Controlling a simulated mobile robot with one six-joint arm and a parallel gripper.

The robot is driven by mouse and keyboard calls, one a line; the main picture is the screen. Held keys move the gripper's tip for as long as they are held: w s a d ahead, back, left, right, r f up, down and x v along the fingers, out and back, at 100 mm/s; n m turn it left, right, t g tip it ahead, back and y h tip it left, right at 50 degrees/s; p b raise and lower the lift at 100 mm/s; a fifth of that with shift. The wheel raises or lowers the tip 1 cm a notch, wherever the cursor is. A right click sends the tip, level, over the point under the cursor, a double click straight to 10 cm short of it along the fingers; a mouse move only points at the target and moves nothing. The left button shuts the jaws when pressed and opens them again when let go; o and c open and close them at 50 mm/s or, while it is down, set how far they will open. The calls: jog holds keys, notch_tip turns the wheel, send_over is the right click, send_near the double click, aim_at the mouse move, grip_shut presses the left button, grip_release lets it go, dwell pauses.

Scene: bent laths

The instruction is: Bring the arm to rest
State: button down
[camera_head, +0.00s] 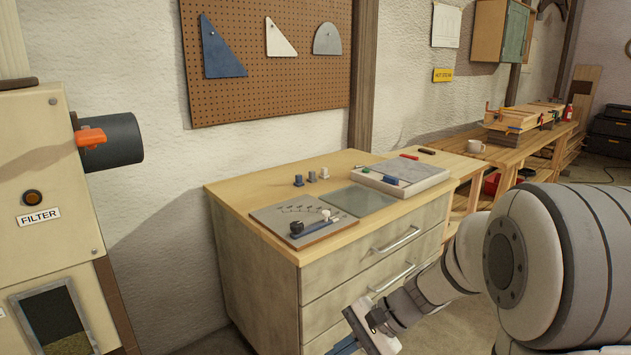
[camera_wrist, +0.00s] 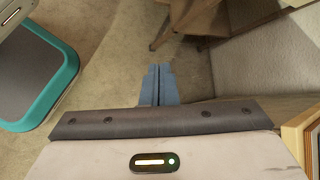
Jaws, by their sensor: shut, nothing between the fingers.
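My gripper (camera_wrist: 158,86) shows in the wrist view as two blue fingers side by side, shut with nothing between them, above bare floor. In the head view my arm reaches in from the right, and my gripper (camera_head: 345,346) hangs low in front of the drawer cabinet (camera_head: 330,290), partly cut off by the bottom edge. The gripper holds nothing and is apart from the things on the cabinet top.
A grey board (camera_head: 402,176) and a plate with small fittings (camera_head: 275,222) lie on the cabinet top. The filter machine (camera_head: 50,190) stands at the left. A long wooden bench (camera_head: 480,152) runs along the wall. Bare floor (camera_wrist: 110,70) lies below my gripper.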

jog(key=s+d+r+n+t+h+p, duration=0.1)
jog(key=s+d+r+n+h+p, duration=0.3)
jog(key=r, duration=0.5)
jog(key=s+d+r+n+t+h+p, duration=0.2)
jog(key=s+d+r+n+h+p, duration=0.2)
jog(key=s+d+r+h+p, duration=0.1)
jog(key=s+d+r+p, duration=0.1)
jog(key=s+r+p, duration=0.1)
jog(key=s+r, duration=0.1)
jog(key=shift+d+r+n, duration=0.25)
jog(key=shift+r+n, duration=0.15)
jog(key=shift+r, duration=0.1)
